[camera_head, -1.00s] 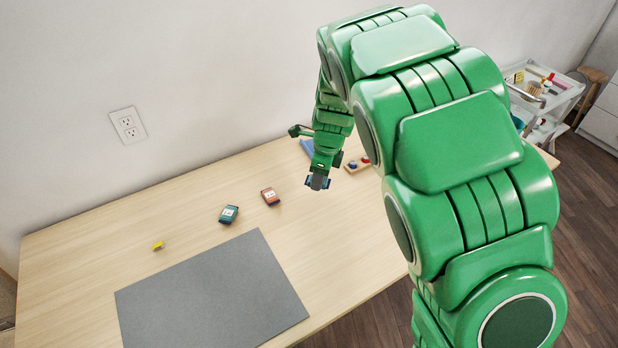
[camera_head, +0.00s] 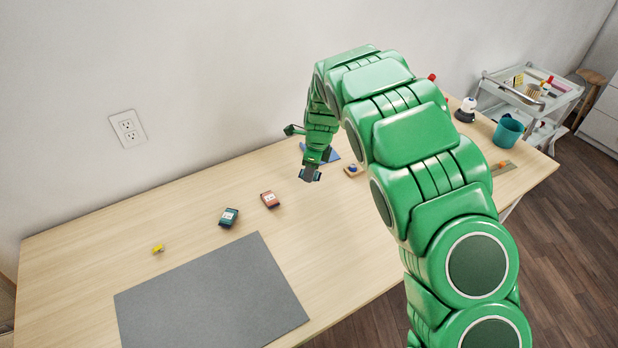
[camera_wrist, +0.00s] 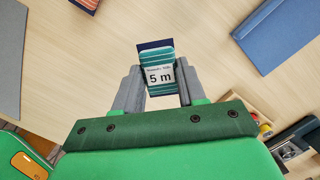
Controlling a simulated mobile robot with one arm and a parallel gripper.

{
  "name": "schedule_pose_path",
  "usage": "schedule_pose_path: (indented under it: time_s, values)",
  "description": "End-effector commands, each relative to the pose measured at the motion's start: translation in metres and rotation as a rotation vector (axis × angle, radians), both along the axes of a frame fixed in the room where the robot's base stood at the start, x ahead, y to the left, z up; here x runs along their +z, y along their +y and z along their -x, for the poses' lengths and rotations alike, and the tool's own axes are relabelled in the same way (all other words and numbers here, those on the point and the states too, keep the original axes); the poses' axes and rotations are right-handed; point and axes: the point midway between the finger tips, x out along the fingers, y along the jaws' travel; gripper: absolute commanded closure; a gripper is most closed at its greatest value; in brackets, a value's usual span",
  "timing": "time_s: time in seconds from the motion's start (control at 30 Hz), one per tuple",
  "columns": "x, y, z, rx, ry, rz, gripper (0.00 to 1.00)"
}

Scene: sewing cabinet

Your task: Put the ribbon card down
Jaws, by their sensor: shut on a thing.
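The ribbon card (camera_wrist: 158,70) is dark blue and teal with a white label reading "5 m". In the wrist view it sits between the two grey fingers of my gripper (camera_wrist: 160,92), which is shut on it. In the head view my gripper (camera_head: 310,174) holds the card low at the table's back middle, right of two other small cards. I cannot tell whether the card touches the table (camera_head: 180,220).
A teal card (camera_head: 229,217) and a red-brown card (camera_head: 269,199) lie to the left. A grey mat (camera_head: 212,297) covers the front left, with a yellow item (camera_head: 158,248) behind it. A blue folder-like object (camera_wrist: 280,33) and a wooden tray (camera_head: 355,170) are close to the gripper.

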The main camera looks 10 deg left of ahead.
Motion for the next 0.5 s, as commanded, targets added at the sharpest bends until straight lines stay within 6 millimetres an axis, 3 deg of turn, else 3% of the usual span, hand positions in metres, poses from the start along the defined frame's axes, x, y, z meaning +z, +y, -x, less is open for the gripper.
schedule_pose_path:
  time_s: [0.27, 0.5]
  values:
    - [-0.023, 0.008, -0.016, 0.0, 0.002, 0.0, 0.88]
    - [-0.028, 0.01, -0.021, 0.0, 0.001, 0.0, 0.88]
